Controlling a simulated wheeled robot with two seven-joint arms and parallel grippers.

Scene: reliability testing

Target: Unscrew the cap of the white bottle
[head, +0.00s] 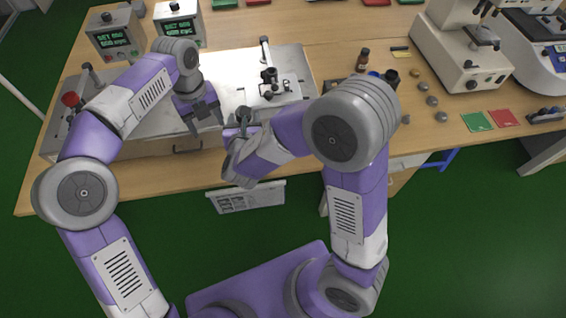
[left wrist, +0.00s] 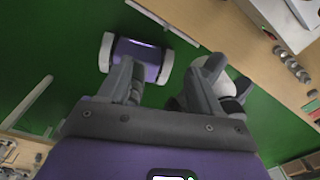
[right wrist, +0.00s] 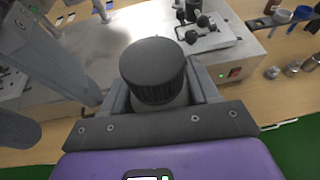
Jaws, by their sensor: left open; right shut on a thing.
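The white bottle (right wrist: 160,106) stands between the two fingers of my right gripper (right wrist: 162,98), which is shut on its body. Its ribbed dark cap (right wrist: 153,68) is on top and faces the right wrist camera. Most of the bottle's body is hidden below the cap. In the head view my right gripper (head: 241,130) is over the bench's front edge, and the bottle is hard to make out there. My left gripper (head: 205,118) is open and empty, just left of the right one and apart from the cap. Its spread fingers also show in the left wrist view (left wrist: 164,88).
A metal-topped machine (head: 290,62) with black knobs (head: 269,78) lies behind the grippers. Two display boxes (head: 117,38) (head: 179,22) stand at back left. Small brown bottles (head: 363,60) and metal pieces (head: 432,101) are on the right. Green floor lies in front of the bench.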

